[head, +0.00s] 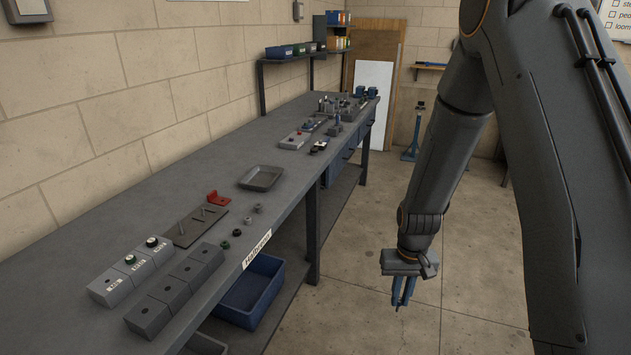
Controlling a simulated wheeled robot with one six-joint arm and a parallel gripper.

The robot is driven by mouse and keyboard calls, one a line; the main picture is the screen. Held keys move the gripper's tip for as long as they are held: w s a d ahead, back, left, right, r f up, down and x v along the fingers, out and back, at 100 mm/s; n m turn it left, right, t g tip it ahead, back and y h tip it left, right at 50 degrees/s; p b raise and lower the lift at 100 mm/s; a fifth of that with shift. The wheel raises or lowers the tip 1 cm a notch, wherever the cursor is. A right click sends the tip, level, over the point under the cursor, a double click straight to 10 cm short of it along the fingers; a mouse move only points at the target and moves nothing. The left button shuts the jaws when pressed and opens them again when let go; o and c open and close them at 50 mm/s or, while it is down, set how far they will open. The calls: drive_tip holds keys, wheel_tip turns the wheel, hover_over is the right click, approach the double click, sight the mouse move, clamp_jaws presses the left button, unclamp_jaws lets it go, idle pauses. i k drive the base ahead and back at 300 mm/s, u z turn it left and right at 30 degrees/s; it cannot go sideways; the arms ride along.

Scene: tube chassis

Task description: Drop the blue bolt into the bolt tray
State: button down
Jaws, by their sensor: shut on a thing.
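My gripper (402,301) hangs from my arm at the right, pointing down over open floor, to the right of the bench. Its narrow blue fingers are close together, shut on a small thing. That thing is mostly hidden by the fingers; I take it to be the blue bolt, as no loose blue bolt shows clearly elsewhere. A shallow grey tray (250,184), which looks like the bolt tray, sits on the bench left of my gripper. The tray looks empty. My gripper is well apart from it.
The long grey bench (200,172) runs along the wall. Near the tray are a red bracket (218,199), a dark plate with pins (194,228), several small nuts and grey blocks (171,291). A blue bin (250,292) sits below the bench. Floor at right is clear.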

sight(267, 179)
drive_tip(key=z, duration=0.85)
drive_tip(key=i, duration=1.6)
drive_tip(key=u, duration=0.75)
drive_tip(key=i, duration=0.7)
drive_tip(key=u, duration=0.9)
